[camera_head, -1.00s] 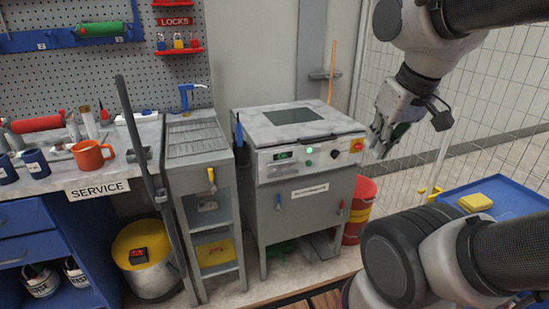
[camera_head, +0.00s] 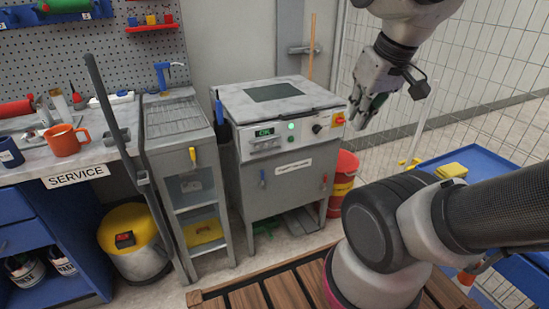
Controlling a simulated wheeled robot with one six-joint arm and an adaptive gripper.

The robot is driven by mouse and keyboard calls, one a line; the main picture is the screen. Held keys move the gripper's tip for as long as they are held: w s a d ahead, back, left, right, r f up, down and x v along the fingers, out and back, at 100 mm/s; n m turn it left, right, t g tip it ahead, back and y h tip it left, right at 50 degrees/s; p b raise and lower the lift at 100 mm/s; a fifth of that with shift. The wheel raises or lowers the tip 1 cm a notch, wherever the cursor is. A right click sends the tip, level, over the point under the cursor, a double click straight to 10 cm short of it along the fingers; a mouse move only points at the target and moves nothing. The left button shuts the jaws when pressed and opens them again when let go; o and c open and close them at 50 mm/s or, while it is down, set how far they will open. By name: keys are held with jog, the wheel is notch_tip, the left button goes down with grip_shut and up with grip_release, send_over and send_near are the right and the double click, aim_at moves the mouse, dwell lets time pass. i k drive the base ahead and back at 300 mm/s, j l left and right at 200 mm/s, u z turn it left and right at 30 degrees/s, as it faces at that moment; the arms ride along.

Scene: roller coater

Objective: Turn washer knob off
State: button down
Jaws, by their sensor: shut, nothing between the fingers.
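The washer is a grey metal cabinet (camera_head: 257,190) with a lid on top, standing left of centre in the head view. Its front panel has a small green-lit display (camera_head: 264,132), a green lamp (camera_head: 291,125), a black knob (camera_head: 317,128) and a red and yellow switch (camera_head: 338,119) at the right corner. The knob's setting is too small to read. My gripper (camera_head: 354,118) is shut and empty, pointing down to the right of the panel. It looks apart from the knob.
A narrow shelf unit (camera_head: 189,160) with a yellow-handled valve stands left of the washer. A bench marked SERVICE (camera_head: 76,176) holds an orange mug (camera_head: 66,140). Red and yellow buckets (camera_head: 343,180) stand right of the washer. A blue table (camera_head: 480,165) and wire fence bound the right.

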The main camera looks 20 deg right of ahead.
aim_at(317, 128)
jog(key=z, duration=0.75)
